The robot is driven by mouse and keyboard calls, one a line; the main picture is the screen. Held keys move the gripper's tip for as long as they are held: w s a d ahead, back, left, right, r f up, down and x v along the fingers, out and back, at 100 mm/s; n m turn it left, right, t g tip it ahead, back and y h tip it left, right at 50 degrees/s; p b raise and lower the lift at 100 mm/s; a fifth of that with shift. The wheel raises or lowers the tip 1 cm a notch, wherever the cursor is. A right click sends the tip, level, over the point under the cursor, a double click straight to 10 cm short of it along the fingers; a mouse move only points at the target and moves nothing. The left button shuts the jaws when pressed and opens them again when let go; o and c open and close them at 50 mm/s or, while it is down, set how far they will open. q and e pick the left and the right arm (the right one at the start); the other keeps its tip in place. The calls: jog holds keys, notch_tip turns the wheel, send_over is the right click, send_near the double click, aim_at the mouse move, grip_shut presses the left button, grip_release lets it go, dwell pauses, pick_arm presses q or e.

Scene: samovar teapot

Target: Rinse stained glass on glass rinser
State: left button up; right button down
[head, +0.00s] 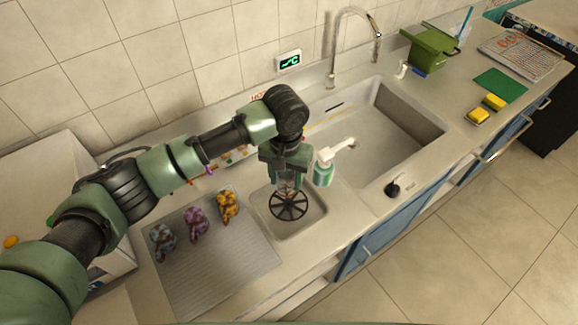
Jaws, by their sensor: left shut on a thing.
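The glass rinser, a black spoked ring (289,206), sits in a small square basin in the counter. My left arm comes in from the left, and my left gripper (287,174) points down just above the rinser. It is shut on a small clear glass (287,186), which is mostly hidden by the gripper. The stain on it cannot be made out. I cannot tell whether the glass touches the rinser. My right gripper is not in view.
A ribbed drainboard (212,275) at left holds several patterned objects, one of them yellow (228,204). A soap dispenser (324,172) stands close right of my gripper. Behind are a large sink (385,135) and tall faucet (334,55). Yellow sponges (479,116) lie far right.

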pick_arm(q)
jog(key=shift+w+d+f, duration=0.1)
jog(key=shift+d+f, duration=0.1)
jog(key=shift+d, duration=0.15)
jog(key=b, duration=0.6)
send_over(288, 203)
jog(key=f, duration=0.4)
jog(key=shift+w+d+f, duration=0.1)
jog(key=shift+w+f, duration=0.15)
jog(key=shift+w, duration=0.05)
jog(key=shift+f+p, duration=0.15)
jog(key=shift+p, duration=0.15)
jog(key=shift+f, duration=0.55)
jog(key=shift+s+p, duration=0.1)
jog(key=shift+p, duration=0.45)
jog(key=shift+s+f+b, duration=0.1)
jog(key=shift+f+b, duration=0.25)
jog(key=shift+f, duration=0.75)
dwell(2.1)
jog(key=shift+r+p, duration=0.45)
jog(key=shift+p, duration=0.2)
dwell(0.8)
